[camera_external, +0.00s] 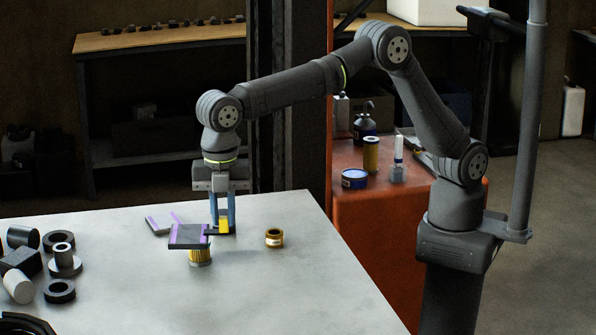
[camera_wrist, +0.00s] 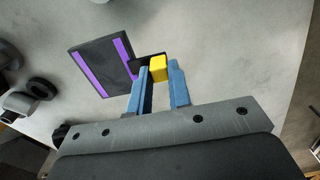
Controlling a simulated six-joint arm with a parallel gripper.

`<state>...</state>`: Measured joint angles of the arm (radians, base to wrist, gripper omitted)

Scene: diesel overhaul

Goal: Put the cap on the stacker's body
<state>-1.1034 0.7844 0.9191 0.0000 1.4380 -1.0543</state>
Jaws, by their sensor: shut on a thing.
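My gripper (camera_external: 222,228) is shut on a yellow block (camera_external: 224,226), which also shows between the blue fingers in the wrist view (camera_wrist: 158,69). A thin black piece under the block reaches toward a dark flat plate with purple stripes (camera_external: 186,237); the plate also shows in the wrist view (camera_wrist: 103,68). The block, black piece and plate look joined, perhaps as the cap. The plate appears above a gold ribbed cylinder (camera_external: 200,258), perhaps the stacker's body. I cannot tell whether they touch. The plate hides the cylinder's top.
A flat grey and purple piece (camera_external: 158,225) lies behind the plate. A brass ring (camera_external: 274,238) stands to the right. Several dark and pale rings and blocks (camera_external: 60,262) crowd the left. The front right of the table (camera_external: 300,290) is clear.

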